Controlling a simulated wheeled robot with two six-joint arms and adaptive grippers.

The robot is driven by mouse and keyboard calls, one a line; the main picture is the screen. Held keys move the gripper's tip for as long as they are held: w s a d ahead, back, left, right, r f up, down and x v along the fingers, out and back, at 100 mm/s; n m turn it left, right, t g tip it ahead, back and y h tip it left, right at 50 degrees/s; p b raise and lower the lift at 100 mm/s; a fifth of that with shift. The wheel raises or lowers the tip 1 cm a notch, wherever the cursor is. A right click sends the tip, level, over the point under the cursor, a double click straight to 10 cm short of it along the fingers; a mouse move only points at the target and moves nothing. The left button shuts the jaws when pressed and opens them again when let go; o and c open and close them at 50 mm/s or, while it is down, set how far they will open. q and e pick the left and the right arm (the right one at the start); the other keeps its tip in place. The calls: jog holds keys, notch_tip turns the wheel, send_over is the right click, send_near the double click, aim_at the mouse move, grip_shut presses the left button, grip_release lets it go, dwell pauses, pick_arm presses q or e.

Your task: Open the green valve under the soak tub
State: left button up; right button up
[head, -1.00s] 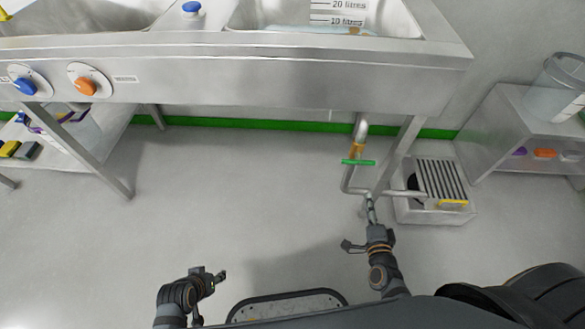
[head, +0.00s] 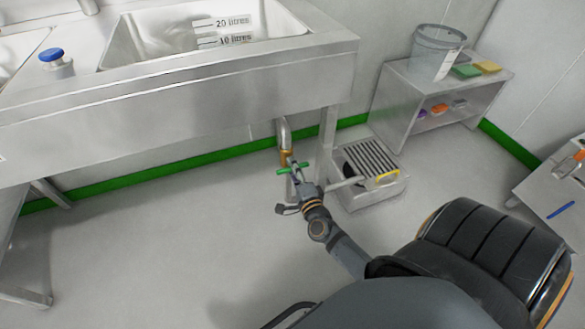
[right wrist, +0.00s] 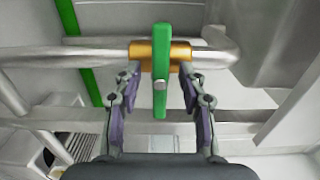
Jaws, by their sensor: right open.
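The green valve handle (head: 284,171) sits on a brass valve body (head: 286,156) in the drain pipe under the soak tub (head: 203,36). In the right wrist view the green handle (right wrist: 161,75) stands upright in the picture, across the brass body (right wrist: 146,56) and the horizontal-looking pipe. My right gripper (head: 294,176) is at the valve. Its open fingers (right wrist: 158,97) stand on either side of the handle's lower half, with a gap on each side. Part of the handle is hidden by the gripper in the head view. My left gripper is out of view.
A floor drain box with a slatted grate (head: 372,163) stands right of the pipe. A tub leg (head: 328,128) is close behind the gripper. A shelf unit (head: 385,93) with a clear bucket (head: 436,50) stands farther right. The floor left of the valve is clear.

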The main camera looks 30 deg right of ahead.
jog(key=shift+w+d, duration=0.1)
jog(key=shift+w, duration=0.2)
grip_shut()
